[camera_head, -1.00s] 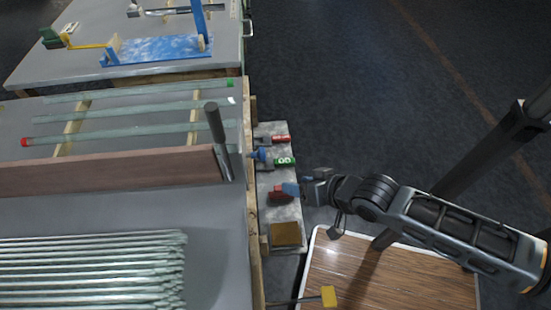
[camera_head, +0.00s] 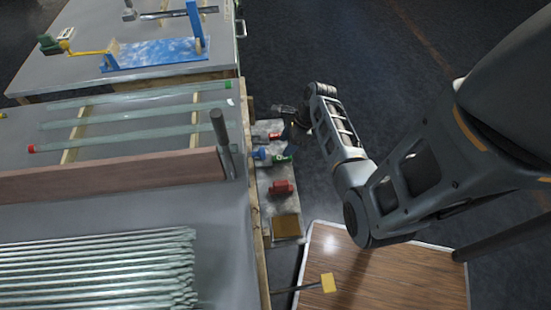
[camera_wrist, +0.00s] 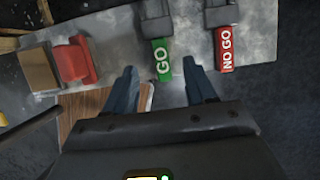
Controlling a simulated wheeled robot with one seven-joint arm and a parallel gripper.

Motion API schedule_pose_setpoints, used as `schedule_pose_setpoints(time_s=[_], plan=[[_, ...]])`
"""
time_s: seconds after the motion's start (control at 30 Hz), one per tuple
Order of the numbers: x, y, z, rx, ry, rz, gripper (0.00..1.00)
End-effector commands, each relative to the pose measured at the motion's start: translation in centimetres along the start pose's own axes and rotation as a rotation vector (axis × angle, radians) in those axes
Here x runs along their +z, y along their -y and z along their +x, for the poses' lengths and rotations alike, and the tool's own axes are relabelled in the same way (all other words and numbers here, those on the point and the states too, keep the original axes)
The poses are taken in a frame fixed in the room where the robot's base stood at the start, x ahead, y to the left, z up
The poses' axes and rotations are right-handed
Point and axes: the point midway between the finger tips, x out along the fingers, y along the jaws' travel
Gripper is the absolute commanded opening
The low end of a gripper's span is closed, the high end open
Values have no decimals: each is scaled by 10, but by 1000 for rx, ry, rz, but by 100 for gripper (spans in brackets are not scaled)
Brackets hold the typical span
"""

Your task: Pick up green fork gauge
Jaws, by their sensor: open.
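The green fork gauge (camera_wrist: 162,62) has a green handle marked GO and a grey fork at its far end. It lies on a grey shelf beside the workbench, and its green handle (camera_head: 282,159) also shows in the head view. My gripper (camera_wrist: 160,68) is open and empty. In the wrist view its two blue fingers appear on either side of the GO handle's near end, apart from it. Its height above the shelf is hard to judge. In the head view the fingers cannot be made out clearly.
The red NO GO gauge (camera_wrist: 226,48) lies to the right of the green one. A red block (camera_wrist: 75,62) and a tan block (camera_wrist: 40,70) sit to the left on the shelf (camera_head: 266,205). The workbench (camera_head: 215,225) holds glass tubes. A wood-topped surface (camera_head: 350,275) stands nearby.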

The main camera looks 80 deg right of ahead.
Motion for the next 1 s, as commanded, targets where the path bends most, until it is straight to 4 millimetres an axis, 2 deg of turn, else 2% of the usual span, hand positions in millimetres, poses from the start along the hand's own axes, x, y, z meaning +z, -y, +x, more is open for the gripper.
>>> schedule_pose_setpoints(time_s=[0.53,1.0], plan=[[-4,0,66,0,-1,-5,55],[-5,0,71,-1,-3,-6,55]])
